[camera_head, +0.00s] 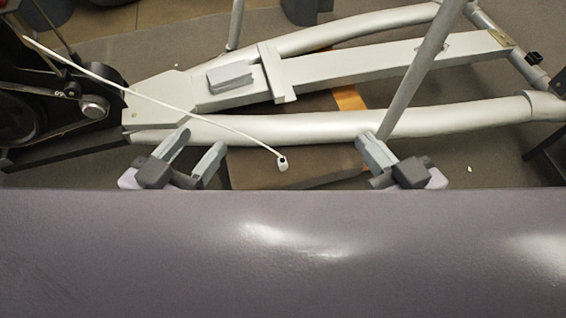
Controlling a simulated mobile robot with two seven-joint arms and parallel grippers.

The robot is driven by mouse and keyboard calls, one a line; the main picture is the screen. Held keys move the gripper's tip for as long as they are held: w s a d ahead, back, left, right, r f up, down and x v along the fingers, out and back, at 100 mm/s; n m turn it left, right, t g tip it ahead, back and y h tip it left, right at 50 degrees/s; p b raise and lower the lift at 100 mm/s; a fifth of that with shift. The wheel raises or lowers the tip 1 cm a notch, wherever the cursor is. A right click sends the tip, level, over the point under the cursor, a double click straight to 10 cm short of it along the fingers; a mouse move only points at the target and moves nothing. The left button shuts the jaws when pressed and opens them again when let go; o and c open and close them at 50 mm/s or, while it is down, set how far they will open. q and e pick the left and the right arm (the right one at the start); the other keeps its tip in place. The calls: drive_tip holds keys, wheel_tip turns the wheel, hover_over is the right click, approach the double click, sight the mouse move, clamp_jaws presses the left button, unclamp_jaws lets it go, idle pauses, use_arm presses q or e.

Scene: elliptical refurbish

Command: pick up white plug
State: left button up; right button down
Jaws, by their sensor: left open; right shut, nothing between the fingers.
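The white plug (283,165) is a small white piece with a dark spot, at the end of a thin white cable (190,112). It shows near the middle of the view, over the brown board, between my two grippers; whether it touches the board I cannot tell. My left gripper (201,141) is to the left of the plug, open, with a gap between its fingers. My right gripper (365,142) is to the right of the plug, with its fingers shut and empty. Both grippers are apart from the plug.
The grey elliptical frame (400,124) runs across the view beyond the plug, with a slanted grey pole (418,72) at the right. A black wheel housing (20,115) stands at the left. A brown board (250,178) lies on the grey floor under the plug.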

use_arm(q)
drive_tip(key=shift+c, duration=0.3)
drive_tip(key=shift+d+r+p, duration=0.15)
drive_tip(key=shift+r+p, duration=0.1)
drive_tip(key=shift+p, duration=0.35)
drive_tip(key=shift+w+d+f+g, duration=0.15)
drive_tip(key=shift+w+f+g, duration=0.1)
drive_tip(key=shift+g, duration=0.05)
drive_tip(key=shift+c, duration=1.2)
drive_tip(key=shift+d+f, duration=0.1)
drive_tip(key=shift+d, duration=0.1)
